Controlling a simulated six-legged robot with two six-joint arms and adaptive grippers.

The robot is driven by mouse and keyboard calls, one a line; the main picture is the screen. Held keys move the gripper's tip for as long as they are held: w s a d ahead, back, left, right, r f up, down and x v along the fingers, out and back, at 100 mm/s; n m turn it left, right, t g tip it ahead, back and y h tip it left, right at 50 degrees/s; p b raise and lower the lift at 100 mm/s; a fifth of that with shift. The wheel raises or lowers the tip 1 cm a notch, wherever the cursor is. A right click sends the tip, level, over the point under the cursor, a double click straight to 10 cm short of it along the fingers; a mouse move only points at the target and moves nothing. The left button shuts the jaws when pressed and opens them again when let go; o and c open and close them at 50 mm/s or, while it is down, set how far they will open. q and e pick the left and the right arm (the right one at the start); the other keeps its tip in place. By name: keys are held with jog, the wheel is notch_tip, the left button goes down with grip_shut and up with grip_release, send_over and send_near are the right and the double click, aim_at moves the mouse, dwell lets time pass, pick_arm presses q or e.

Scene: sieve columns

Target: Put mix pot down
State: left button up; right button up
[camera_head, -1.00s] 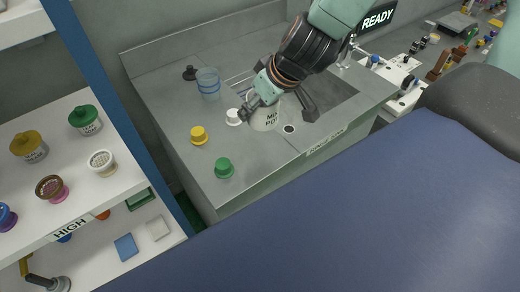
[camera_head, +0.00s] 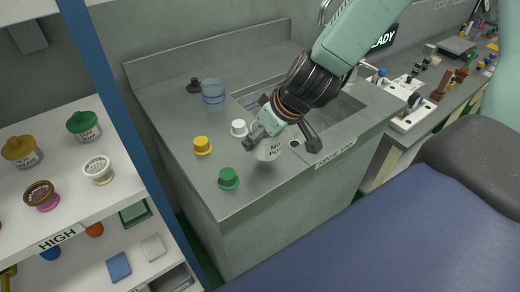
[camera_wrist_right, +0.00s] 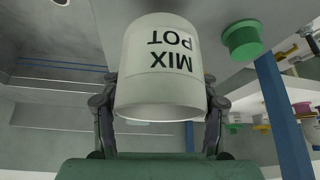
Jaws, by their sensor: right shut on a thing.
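The mix pot (camera_head: 268,150) is a pale cup lettered "MIX POT", over the front part of the sink counter. My right gripper (camera_head: 275,122) is shut on it from above and behind, hiding much of it. In the right wrist view the pot (camera_wrist_right: 160,85) fills the middle, with a dark finger on each side, and its lettering appears upside down. I cannot tell whether its base touches the counter (camera_head: 185,125). My left gripper is not in view.
A white cap (camera_head: 239,128), a yellow cap (camera_head: 202,146) and a green cap (camera_head: 228,179) stand left of the pot. A clear beaker (camera_head: 213,97) is behind them. The sink basin (camera_head: 335,115) lies to the right. A shelf (camera_head: 75,205) stands at left.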

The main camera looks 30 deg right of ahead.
aim_at(262, 147)
jog(key=f+b, duration=0.1)
jog(key=d+f+b, duration=0.1)
jog(key=f, duration=0.1)
jog(key=shift+d+f, duration=0.1)
jog(key=shift+f, duration=0.2)
jog(key=shift+w+f+b, duration=0.15)
jog(key=shift+b, duration=0.2)
jog(key=shift+a+r, duration=0.2)
jog(key=shift+a, duration=0.25)
jog(key=shift+d, duration=0.15)
jog(key=shift+d+f, duration=0.1)
jog(key=shift+f, duration=0.15)
jog(key=o, duration=1.4)
jog(key=shift+a+r, duration=0.1)
jog(key=shift+a, duration=0.1)
jog(key=shift+d, duration=0.2)
